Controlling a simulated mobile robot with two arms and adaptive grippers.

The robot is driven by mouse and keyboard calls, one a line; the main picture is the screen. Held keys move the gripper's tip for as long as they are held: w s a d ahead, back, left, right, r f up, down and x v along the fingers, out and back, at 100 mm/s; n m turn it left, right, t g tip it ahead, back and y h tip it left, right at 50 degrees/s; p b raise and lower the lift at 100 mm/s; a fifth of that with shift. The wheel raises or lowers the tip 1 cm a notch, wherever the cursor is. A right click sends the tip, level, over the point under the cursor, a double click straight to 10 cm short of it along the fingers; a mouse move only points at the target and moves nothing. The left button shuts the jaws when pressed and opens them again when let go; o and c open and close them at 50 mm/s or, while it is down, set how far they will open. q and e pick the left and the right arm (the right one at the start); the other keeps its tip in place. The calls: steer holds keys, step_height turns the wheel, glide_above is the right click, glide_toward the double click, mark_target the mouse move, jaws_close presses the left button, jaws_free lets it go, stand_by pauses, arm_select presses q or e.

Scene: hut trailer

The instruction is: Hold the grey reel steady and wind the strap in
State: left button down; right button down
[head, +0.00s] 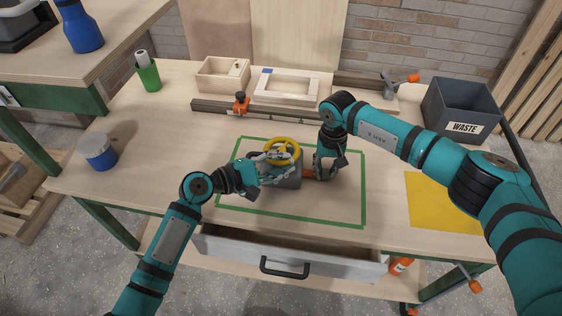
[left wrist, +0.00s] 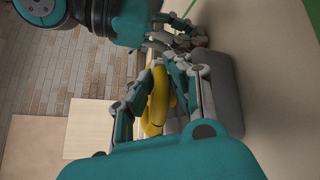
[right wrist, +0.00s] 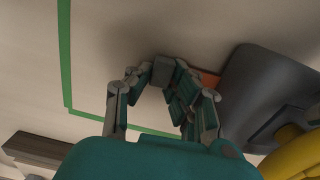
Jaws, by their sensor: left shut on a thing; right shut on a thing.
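The grey reel (head: 289,180) stands inside the green outline on the bench, with a yellow wheel (head: 270,146) on top. My left gripper (head: 280,157) comes from the left and is shut at the wheel, its fingers hiding the exact contact. The wheel also shows between its fingers in the left wrist view (left wrist: 154,112). A short orange strap (head: 308,173) leaves the reel's right side. My right gripper (head: 325,170) points down there, shut on the strap's end. In the right wrist view, a small grey block (right wrist: 163,72) sits between its fingertips, beside the orange strap (right wrist: 208,79).
An open drawer (head: 290,247) juts out below the bench front. A yellow mat (head: 445,202) and the waste bin (head: 462,110) are at the right.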

mark_target(266, 168)
arm_select(q)
steer(key=shift+a+g, duration=0.1)
steer(key=shift+g, duration=0.2)
steer(key=m+g, duration=0.2)
steer(key=a+m+g+h, duration=0.1)
steer(key=g, duration=0.1)
steer(key=a+m+g+h, duration=0.1)
steer(key=m+g, duration=0.1)
steer(key=shift+w+a+m, duration=0.1)
steer(key=shift+w+m, duration=0.2)
steer(key=shift+w, duration=0.05)
steer(key=shift+w+a+f+m+g, duration=0.15)
steer(key=shift+a+m+g, duration=0.1)
steer(key=shift+m+g, duration=0.65)
steer(key=shift+w+a+m+g, duration=0.15)
steer(key=shift+a+m+g, duration=0.3)
steer(key=shift+g, duration=0.8)
steer(key=shift+w+a+f+m+g, duration=0.1)
steer(key=shift+w+m+g, duration=0.05)
steer(key=shift+m+g, duration=0.8)
steer(key=shift+g, duration=0.3)
steer(key=shift+s+f, duration=0.15)
steer(key=c, duration=1.7)
jaws_free()
steer(key=shift+o, duration=0.7)
steer(key=shift+d, duration=0.1)
